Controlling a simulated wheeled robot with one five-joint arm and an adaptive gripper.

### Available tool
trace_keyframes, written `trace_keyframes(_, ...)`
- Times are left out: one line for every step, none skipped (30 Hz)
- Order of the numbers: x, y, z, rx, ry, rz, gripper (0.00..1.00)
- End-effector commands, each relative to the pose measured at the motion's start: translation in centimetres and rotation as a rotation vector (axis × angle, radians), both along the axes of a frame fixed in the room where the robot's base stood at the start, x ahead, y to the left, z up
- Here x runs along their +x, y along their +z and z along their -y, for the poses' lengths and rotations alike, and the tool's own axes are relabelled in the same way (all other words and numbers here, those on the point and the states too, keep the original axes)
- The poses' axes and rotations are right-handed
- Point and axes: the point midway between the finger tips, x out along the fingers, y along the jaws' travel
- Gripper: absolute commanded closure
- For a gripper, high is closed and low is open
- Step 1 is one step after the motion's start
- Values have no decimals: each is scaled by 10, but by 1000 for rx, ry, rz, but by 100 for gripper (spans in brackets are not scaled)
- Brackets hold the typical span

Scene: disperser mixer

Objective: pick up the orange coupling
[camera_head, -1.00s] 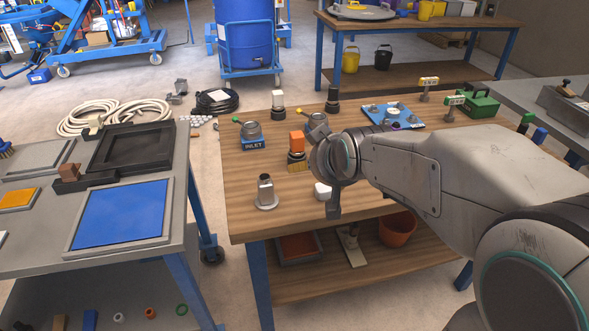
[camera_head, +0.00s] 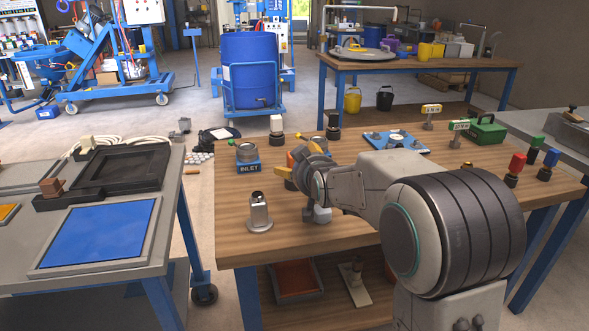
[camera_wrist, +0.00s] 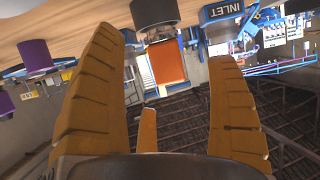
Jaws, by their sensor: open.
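The orange coupling (camera_wrist: 168,62) shows in the wrist view between my spread fingers, upside down, next to a metal collar and a dark round base (camera_wrist: 155,12). I cannot tell whether any finger touches it. In the head view only a small part of the orange coupling (camera_head: 290,160) shows; my gripper hides most of it. My gripper (camera_head: 288,164) is open, just to its right over the wooden table (camera_head: 235,215), with its tan fingers pointing left. It holds nothing that I can see.
A metal fitting (camera_head: 259,213) stands in front of the coupling, and a fitting on a blue INLET block (camera_head: 248,158) is behind left. Black-based posts (camera_head: 276,126) stand behind. The table's front left corner is bare.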

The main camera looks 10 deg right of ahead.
Motion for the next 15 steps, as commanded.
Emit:
trace_keyframes(6,-3,1,0,-1,-1,19)
trace_keyframes(10,-4,1,0,-1,-2,19)
trace_keyframes(15,-5,1,-1,-2,-2,19)
trace_keyframes(19,-7,1,-1,-2,-2,19)
trace_keyframes(22,-8,2,-1,-2,-2,19)
trace_keyframes(26,-10,2,-1,-2,-1,19)
trace_keyframes(29,-11,1,-1,-2,0,19)
trace_keyframes(31,-12,1,-1,-2,0,19)
trace_keyframes(34,-13,1,-1,-2,-1,19)
trace_keyframes(36,-14,1,-1,-2,-1,19)
trace_keyframes(37,-14,1,-1,-2,-1,19)
trace_keyframes(39,-15,1,-1,-2,-1,19)
trace_keyframes(40,-15,1,-1,-2,-1,19)
trace_keyframes(41,-15,1,-1,-2,0,19)
trace_keyframes(42,-15,1,-1,-2,-1,19)
